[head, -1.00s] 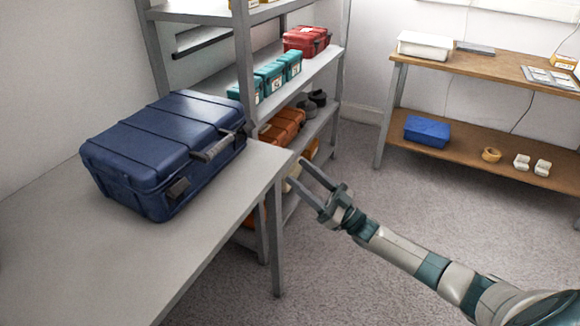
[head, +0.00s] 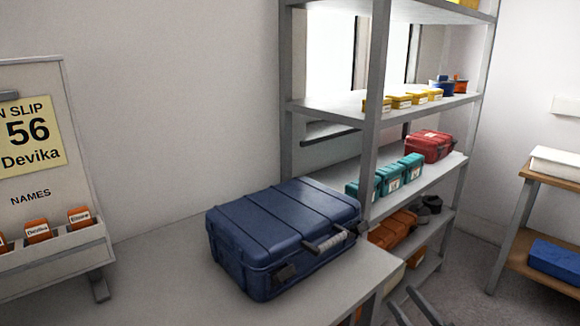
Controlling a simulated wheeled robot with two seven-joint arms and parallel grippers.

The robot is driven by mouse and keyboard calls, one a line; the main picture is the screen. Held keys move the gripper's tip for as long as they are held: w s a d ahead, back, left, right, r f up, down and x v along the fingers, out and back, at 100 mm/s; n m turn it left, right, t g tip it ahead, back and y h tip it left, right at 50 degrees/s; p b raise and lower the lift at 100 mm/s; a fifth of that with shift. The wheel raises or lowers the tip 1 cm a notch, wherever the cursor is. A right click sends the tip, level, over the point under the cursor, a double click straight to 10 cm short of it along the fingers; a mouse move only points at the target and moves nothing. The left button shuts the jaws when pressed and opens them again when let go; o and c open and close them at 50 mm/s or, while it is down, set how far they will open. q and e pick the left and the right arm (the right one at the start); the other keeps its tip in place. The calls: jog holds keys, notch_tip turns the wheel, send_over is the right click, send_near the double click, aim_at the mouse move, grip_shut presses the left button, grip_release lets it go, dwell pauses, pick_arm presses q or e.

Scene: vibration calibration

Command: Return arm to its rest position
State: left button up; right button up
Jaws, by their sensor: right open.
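My right gripper (head: 414,308) shows at the bottom edge of the head view, right of the table's corner. Only its two fingers are in view. They are apart with nothing between them, so it is open and empty. The rest of the right arm is below the picture. My left gripper is not in view. A closed blue hard case (head: 286,236) lies on the grey table (head: 180,285), with its handle toward the right front. The right gripper is apart from the case.
A grey metal shelf (head: 374,120) behind the table holds yellow boxes (head: 400,100), teal boxes (head: 390,177), a red case (head: 429,146) and orange cases (head: 393,231). A board with name cards (head: 38,170) stands at the left. A wooden bench (head: 512,236) is at the right.

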jog(key=s+a+f+m+g+h+p, duration=0.1)
jog(key=s+a+f+g+h+p, duration=0.15)
jog(key=f, duration=0.65)
jog(key=s+a+f+m+g+h+p, duration=0.15)
jog(key=s+f+h, duration=0.25)
jog(key=f, duration=0.4)
jog(key=s+a+f+m+g+h+p, duration=0.1)
jog(key=s+a+f+m+g+h, duration=0.15)
jog(key=f, duration=0.65)
pick_arm(q)
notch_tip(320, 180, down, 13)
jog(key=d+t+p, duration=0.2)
jog(key=p, duration=0.1)
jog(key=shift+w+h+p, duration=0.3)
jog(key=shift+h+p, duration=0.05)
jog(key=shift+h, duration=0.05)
pick_arm(e)
jog(key=s+a+f+g+h, duration=0.1)
jog(key=s+a+f+g, duration=0.1)
jog(key=s+f, duration=0.3)
jog(key=s+a+f+g, duration=0.2)
jog(key=s+f, duration=0.4)
jog(key=s, duration=0.7)
jog(key=s+a+f+n+g+h, duration=0.1)
jog(key=s+f+g, duration=0.3)
jog(key=s, duration=0.6)
notch_tip(320, 180, down, 2)
jog(key=shift+a+f+h, duration=0.1)
jog(key=shift+a+h, duration=0.2)
jog(key=shift+a, duration=0.45)
